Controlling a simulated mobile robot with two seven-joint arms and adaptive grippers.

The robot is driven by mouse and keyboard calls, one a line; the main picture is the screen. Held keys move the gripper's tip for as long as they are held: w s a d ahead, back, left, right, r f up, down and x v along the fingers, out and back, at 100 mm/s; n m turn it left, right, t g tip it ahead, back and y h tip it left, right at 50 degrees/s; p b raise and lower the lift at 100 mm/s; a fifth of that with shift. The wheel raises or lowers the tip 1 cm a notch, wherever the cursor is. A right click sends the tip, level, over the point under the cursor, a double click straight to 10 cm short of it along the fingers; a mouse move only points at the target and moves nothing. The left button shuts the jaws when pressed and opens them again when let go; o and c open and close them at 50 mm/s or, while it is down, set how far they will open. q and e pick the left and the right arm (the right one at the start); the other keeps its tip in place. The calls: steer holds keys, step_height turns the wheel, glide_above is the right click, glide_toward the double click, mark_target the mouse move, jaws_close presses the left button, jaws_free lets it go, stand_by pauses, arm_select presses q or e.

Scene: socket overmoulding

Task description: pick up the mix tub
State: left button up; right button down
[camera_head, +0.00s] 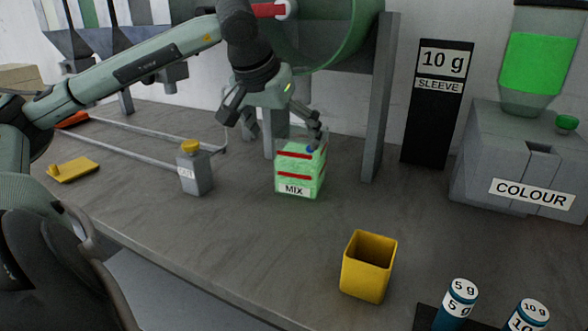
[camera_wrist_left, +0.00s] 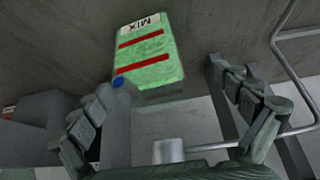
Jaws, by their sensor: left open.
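The mix tub (camera_head: 300,172) is a translucent green box with red bands and a white MIX label. It stands upright on the grey bench, in the middle of the head view. My left gripper (camera_head: 275,128) is above and behind the tub, its fingers spread open. One finger overlaps the tub's top corner in the head view; I cannot tell whether it touches. In the left wrist view the tub (camera_wrist_left: 150,55) lies beyond the open fingers of the gripper (camera_wrist_left: 175,100), not between them. A blue dot shows near one tub corner. My right gripper is not seen.
A grey bottle with a yellow cap (camera_head: 195,170) stands left of the tub. An open yellow bin (camera_head: 367,268) is in front right. A black sleeve stand (camera_head: 436,110) and the COLOUR machine (camera_head: 515,165) stand right. A grey post (camera_head: 381,100) rises behind the tub.

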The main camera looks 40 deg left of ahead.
mark_target(295, 152)
arm_select(q)
steer(key=x, duration=0.1)
steer(key=p+x, duration=0.1)
steer(key=x, duration=0.3)
steer(key=shift+w+d+f+p, duration=0.1)
steer(key=shift+w+d+p, duration=0.15)
steer(key=shift+w+p, duration=0.1)
steer(key=shift+w+a+f, duration=0.1)
steer(key=shift+f, duration=0.05)
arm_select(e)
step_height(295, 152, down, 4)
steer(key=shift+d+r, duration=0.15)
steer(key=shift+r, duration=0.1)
arm_select(q)
steer(key=c, duration=1.4)
steer(key=shift+r, duration=0.2)
steer(key=shift+c, duration=0.5)
steer(key=shift+r, duration=0.15)
steer(key=shift+c, duration=0.2)
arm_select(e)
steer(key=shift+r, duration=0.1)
